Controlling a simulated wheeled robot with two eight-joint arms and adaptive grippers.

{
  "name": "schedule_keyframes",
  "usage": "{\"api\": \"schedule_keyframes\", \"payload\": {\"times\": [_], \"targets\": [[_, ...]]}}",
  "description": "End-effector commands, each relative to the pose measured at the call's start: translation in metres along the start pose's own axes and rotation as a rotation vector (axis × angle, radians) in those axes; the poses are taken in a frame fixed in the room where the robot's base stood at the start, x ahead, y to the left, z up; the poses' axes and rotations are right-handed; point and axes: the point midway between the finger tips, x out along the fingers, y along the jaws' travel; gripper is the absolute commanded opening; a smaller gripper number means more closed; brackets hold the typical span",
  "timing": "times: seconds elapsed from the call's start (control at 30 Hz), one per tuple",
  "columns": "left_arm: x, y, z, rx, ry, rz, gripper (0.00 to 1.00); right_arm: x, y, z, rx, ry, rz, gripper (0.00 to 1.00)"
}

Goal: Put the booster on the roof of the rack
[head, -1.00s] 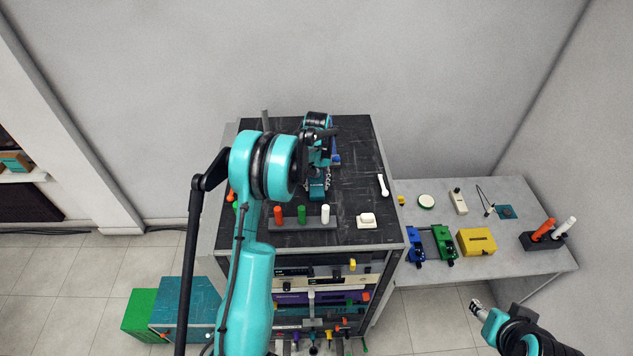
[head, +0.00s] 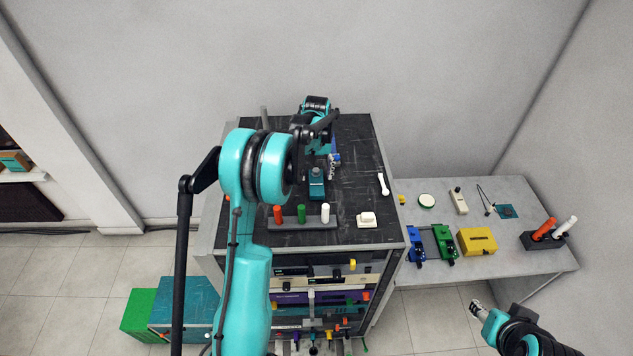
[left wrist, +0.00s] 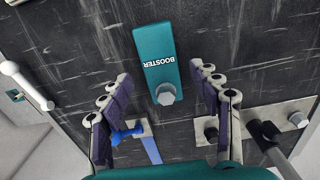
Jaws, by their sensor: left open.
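The booster (head: 317,186) is a small teal box with a grey knob. It rests on the dark roof of the rack (head: 352,215), behind the row of coloured pegs. In the left wrist view the booster (left wrist: 157,45) shows its BOOSTER label, with its knob end towards my gripper. My left gripper (head: 332,166) is open and empty, just behind the booster in the head view. In the left wrist view its fingers are spread either side of the booster's knob end, apart from it. My right gripper (head: 476,307) is low at the right, away from the rack; its jaw state is unclear.
A peg strip (head: 303,222), a white switch box (head: 367,220) and a white handle (head: 383,184) are on the roof. A blue piece (left wrist: 125,134) lies by my left gripper. The side table (head: 512,240) holds blue, green and yellow boxes. The roof's right middle is clear.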

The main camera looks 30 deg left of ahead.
Motion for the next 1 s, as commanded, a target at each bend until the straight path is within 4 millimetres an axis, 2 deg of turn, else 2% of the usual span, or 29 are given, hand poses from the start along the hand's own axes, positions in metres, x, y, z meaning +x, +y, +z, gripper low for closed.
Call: {"api": "schedule_keyframes", "payload": {"times": [0.2,0.43,0.57,0.67,0.77,1.0], "targets": [[-0.047,0.0,0.001,0.0,0.0,0.0,0.63,0.006,0.0,0.005,0.0,0.0,0.0,0.44],[-0.074,0.0,0.001,0.001,0.001,0.0,0.63,0.008,0.0,0.006,0.0,0.0,0.0,0.44],[-0.088,0.005,0.012,0.021,0.021,0.006,0.63,0.008,0.0,0.006,0.0,0.0,0.0,0.44],[-0.107,0.012,0.034,0.059,0.061,0.016,0.63,0.008,0.0,0.006,0.0,0.0,0.0,0.44],[-0.128,0.02,0.064,0.11,0.116,0.031,0.63,0.008,0.0,0.006,0.0,0.0,0.0,0.44],[-0.16,0.03,0.144,0.235,0.255,0.069,0.63,0.008,0.0,0.006,0.0,0.0,0.0,0.44]]}}
